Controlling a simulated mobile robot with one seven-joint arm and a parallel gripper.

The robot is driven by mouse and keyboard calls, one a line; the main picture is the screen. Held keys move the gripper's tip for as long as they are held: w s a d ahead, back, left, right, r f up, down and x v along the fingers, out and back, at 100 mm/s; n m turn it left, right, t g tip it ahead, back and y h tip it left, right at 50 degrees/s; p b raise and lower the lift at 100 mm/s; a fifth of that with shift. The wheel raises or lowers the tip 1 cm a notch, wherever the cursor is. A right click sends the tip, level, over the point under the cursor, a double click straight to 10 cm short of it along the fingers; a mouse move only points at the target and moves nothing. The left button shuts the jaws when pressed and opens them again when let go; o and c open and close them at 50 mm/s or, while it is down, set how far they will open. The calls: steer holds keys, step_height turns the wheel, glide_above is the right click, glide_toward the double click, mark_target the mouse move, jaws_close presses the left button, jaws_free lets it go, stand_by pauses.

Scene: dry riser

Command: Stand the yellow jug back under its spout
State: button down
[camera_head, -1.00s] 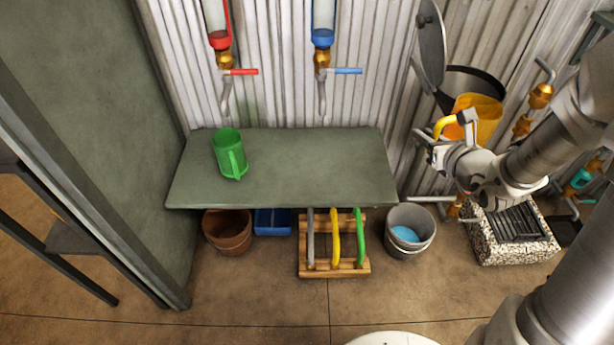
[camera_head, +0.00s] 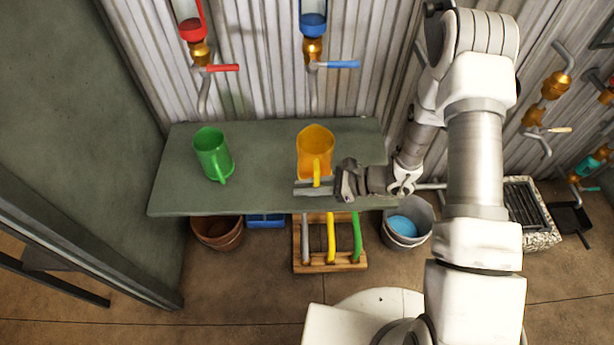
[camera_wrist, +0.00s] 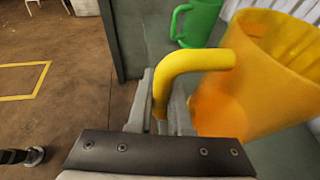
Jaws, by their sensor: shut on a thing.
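The yellow jug (camera_head: 314,143) is over the green-grey bench (camera_head: 262,190), below and in front of the blue-levered tap (camera_head: 325,65). It looks roughly upright, its handle toward me; I cannot tell whether its base touches the bench. My gripper (camera_head: 318,187) is shut on the handle. In the wrist view my gripper (camera_wrist: 163,108) has its fingers on either side of the handle, with the jug body (camera_wrist: 255,85) to the right. A pale-levered tap (camera_head: 545,130) is on the right wall; I cannot tell if its lever is yellow.
A green jug (camera_head: 212,153) stands on the bench at left, below the red-levered tap (camera_head: 212,68). Under the bench are a brown pot (camera_head: 218,232), a wooden rack (camera_head: 330,262) with coloured hoops, and a grey bucket (camera_head: 407,225). Bench between the jugs is clear.

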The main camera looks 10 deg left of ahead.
steer(key=shift+f+b, duration=2.25)
steer(key=shift+f, duration=1.1)
steer(key=shift+w+a+b, duration=0.4)
steer(key=shift+w, duration=1.1)
steer(key=shift+w+a+b, duration=0.4)
steer(key=shift+w+b, duration=0.05)
steer(key=shift+w, duration=1)
steer(key=shift+w+a+b, duration=0.4)
steer(key=shift+w, duration=1.1)
steer(key=shift+f+b, duration=0.35)
steer(key=c, duration=0.8)
jaws_free()
steer(key=shift+o, duration=0.2)
steer(key=p+v, duration=0.5)
steer(key=v, duration=1.2)
steer(key=shift+w+d, duration=0.15)
steer(key=shift+w, duration=0.1)
